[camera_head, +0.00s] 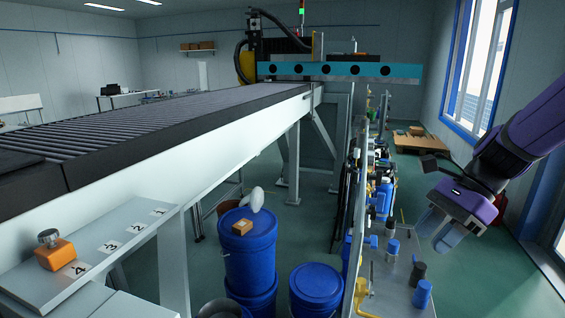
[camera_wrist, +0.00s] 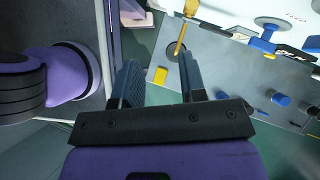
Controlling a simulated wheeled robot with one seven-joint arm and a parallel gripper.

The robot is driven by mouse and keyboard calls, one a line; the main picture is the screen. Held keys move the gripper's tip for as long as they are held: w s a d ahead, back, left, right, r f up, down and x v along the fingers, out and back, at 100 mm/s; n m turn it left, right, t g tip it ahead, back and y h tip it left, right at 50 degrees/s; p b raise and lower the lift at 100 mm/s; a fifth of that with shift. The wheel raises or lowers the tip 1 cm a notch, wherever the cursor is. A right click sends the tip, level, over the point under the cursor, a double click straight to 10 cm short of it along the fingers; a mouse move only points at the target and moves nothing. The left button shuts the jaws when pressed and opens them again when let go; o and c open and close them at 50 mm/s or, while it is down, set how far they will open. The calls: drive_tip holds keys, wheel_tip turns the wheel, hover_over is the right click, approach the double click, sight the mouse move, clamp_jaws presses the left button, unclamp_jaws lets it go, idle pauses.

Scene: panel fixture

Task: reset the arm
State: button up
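My purple arm comes in from the right edge in the head view. My gripper (camera_head: 445,228) hangs at its end, pointing down and left, above the floor to the right of the tool panel (camera_head: 392,285). In the wrist view my gripper (camera_wrist: 160,78) shows two dark fingers spread apart with nothing held between them. The grey panel (camera_wrist: 225,70) with blue and yellow parts lies beyond the fingers and to the right, apart from them.
An orange block with a knob (camera_head: 55,250) sits by number 4 on a numbered ledge (camera_head: 118,240). Blue barrels (camera_head: 248,250) stand in the middle, one with a small box (camera_head: 242,227) on top. A long roller conveyor (camera_head: 150,125) runs left. A window (camera_head: 485,60) is at right.

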drive_tip(key=s+d+r+n+t+h, duration=0.3)
drive_tip(key=s+r+n+t+h, duration=0.3)
drive_tip(key=n, duration=1)
drive_tip(key=s+r+h, duration=0.1)
drive_tip(key=s+r, duration=0.2)
drive_tip(key=s, duration=0.3)
drive_tip(key=shift+s+d+r+t, duration=0.2)
drive_tip(key=shift+s+d+t, duration=0.05)
drive_tip(key=shift+d+t, duration=0.1)
